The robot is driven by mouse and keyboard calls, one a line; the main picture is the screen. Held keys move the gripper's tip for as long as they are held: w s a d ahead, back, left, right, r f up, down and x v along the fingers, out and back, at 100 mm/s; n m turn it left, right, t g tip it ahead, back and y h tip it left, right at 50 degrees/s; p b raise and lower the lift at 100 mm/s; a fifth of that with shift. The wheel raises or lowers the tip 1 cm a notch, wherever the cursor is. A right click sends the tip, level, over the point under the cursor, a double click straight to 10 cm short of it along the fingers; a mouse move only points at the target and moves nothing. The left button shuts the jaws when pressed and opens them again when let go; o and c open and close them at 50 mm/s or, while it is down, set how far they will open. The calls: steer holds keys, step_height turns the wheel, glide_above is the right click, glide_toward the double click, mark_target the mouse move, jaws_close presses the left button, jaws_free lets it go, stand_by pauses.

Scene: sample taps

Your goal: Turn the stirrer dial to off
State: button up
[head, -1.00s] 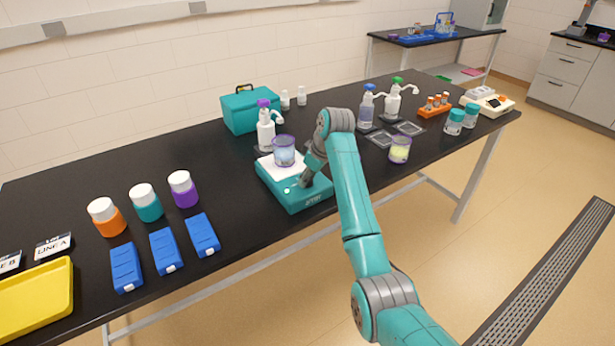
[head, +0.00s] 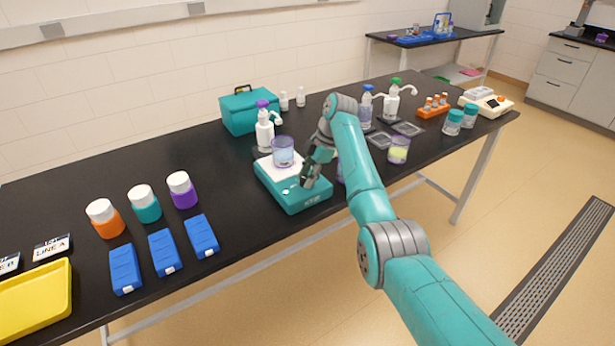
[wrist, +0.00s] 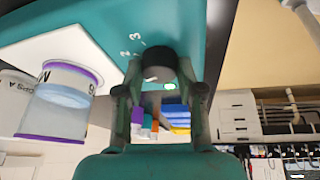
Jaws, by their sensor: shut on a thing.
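The stirrer (head: 310,201) is a teal box with a white top plate, near the front edge of the black bench. A clear beaker with a purple rim (head: 283,150) stands on the plate; it also shows in the wrist view (wrist: 62,105). My gripper (head: 308,183) is at the stirrer's right front in the head view. In the wrist view, the black dial (wrist: 158,66) sits between the fingertips of my gripper (wrist: 158,85), which is shut on it. White numerals show beside the dial, and a small greenish light glows near it. The dial's pointer mark is not visible.
A pump bottle (head: 265,135) stands behind the stirrer, and a teal case (head: 250,111) farther back. A purple thing behind my arm is mostly hidden. Blue boxes (head: 165,252) lie to the left, with free bench between.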

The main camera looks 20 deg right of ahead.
steer(key=n+g, duration=0.1)
steer(key=n, duration=0.2)
steer(key=shift+w+n, duration=0.1)
steer(key=shift+n, duration=0.3)
steer(key=shift+n+g, duration=0.4)
